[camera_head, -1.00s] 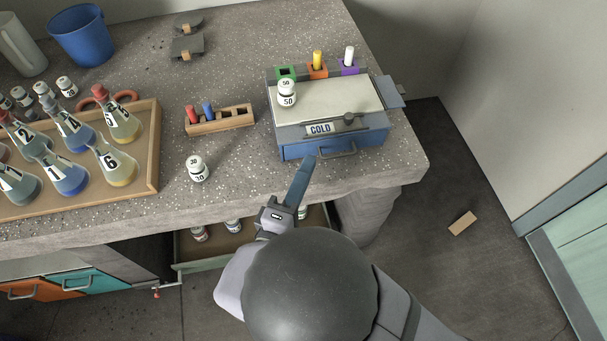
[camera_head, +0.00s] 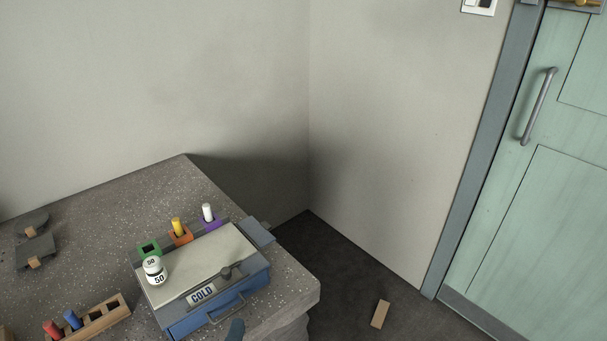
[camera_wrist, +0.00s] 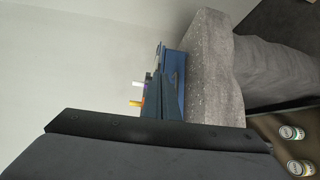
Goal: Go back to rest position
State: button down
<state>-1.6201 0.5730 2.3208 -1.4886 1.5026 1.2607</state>
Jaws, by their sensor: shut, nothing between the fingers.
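The rest of my arm is out of the head view.
A wooden rack (camera_head: 100,318) is left. Two jars (camera_wrist: 291,132) show low beside the bench in the wrist view. A wood block (camera_head: 380,314) lies on the floor.

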jog(key=w+d+f+m+g+h, duration=0.2)
jog(key=d+m+g+h, duration=0.15)
jog(key=d, duration=0.65)
jog(key=w+d+f+m+g+h, duration=0.25)
jog(key=d+g+h, duration=0.25)
jog(key=d, duration=0.5)
jog(key=s+d+f+m+g+y, duration=0.4)
jog(key=s+d+m+g, duration=0.4)
jog(key=d+g, duration=0.15)
notch_tip(320, 180, up, 23)
jog(key=w+m+t+y+p, duration=0.1)
jog(key=m+y+p, duration=0.3)
jog(key=p, duration=1.8)
jog(key=shift+w+f+m+y, duration=0.15)
jog(key=shift+w+m+y, duration=0.2)
jog(key=shift+w, duration=0.15)
